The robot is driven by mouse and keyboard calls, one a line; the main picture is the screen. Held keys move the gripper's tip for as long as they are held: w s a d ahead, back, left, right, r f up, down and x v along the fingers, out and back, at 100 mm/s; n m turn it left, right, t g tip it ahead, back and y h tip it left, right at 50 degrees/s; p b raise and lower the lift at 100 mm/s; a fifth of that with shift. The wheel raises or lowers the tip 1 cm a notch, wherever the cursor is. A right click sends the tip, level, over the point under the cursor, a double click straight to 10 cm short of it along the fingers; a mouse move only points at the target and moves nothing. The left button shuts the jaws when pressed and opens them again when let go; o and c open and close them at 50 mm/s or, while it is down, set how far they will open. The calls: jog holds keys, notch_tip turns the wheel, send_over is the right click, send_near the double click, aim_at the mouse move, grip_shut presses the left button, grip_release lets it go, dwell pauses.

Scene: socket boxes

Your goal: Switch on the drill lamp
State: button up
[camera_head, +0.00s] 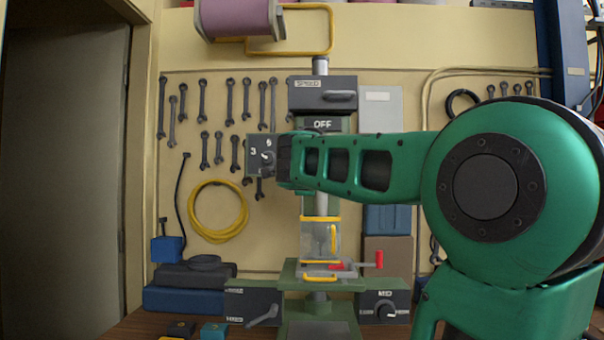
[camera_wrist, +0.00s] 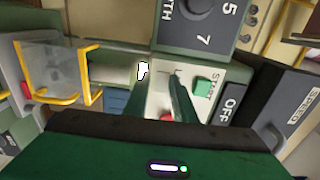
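The drill press stands against the back wall, with its grey SPEED box (camera_head: 322,93) on top and an OFF display (camera_head: 323,124) below it. My green arm crosses in front of its middle and hides the control panel in the head view. In the wrist view, my gripper (camera_wrist: 158,92) has its two dark fingers apart over the pale control panel, with nothing held between them. A small white, dark-edged piece (camera_wrist: 143,70) shows by the left fingertip; I cannot tell whether it is the lamp switch. A green START button (camera_wrist: 202,86) is right of the right finger. Contact cannot be told.
A DEPTH dial box (camera_head: 262,155) sticks out left of the press. The clear guard (camera_head: 320,240) with yellow edges and the vice (camera_head: 330,268) with a red handle are below. A MID knob panel (camera_head: 385,308) is lower right. Wrenches and a yellow cable coil (camera_head: 218,211) hang left.

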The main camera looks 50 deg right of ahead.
jog(key=shift+o, duration=0.9)
jog(key=shift+r, duration=0.1)
jog(key=v, duration=1)
jog(key=shift+a, duration=0.35)
jog(key=shift+s, duration=0.15)
